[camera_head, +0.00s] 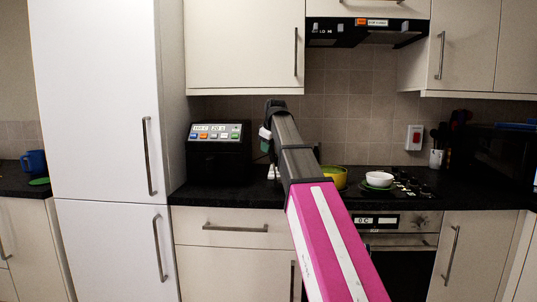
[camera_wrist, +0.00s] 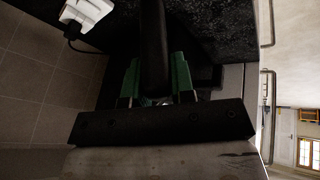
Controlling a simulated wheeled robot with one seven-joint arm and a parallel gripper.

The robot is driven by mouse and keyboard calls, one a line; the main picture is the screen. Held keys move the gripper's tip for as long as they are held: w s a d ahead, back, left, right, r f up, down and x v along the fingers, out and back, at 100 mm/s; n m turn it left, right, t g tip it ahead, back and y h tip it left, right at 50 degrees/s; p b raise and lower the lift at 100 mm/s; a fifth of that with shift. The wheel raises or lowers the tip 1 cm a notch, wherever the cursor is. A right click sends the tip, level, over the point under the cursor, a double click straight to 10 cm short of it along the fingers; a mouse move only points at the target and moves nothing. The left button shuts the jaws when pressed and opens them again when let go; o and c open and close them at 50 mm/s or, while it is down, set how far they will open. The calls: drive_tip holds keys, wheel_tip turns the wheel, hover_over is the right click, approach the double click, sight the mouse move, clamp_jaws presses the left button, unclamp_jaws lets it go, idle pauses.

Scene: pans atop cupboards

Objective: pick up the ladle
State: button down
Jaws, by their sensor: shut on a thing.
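My gripper (camera_wrist: 155,68) shows in the wrist view with its two green fingers shut on either side of a long, dark, bar-like thing. This looks like the handle of the ladle (camera_wrist: 153,30), though its bowl is not visible. In the head view my gripper (camera_head: 266,138) is partly hidden behind my own wrist, above the counter, right of the black appliance. The ladle cannot be made out in the head view.
The dark counter (camera_head: 225,196) holds a black appliance (camera_head: 219,160) on the left. A yellow pot (camera_head: 334,179) and white bowl (camera_head: 379,179) stand on the hob. A utensil pot (camera_head: 436,159) is farther right. An extractor hood (camera_head: 365,32) hangs above.

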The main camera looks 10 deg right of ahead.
drive_tip(key=s+a+r, duration=0.6)
drive_tip(key=a+r, duration=0.3)
drive_tip(key=shift+s+a, duration=0.3)
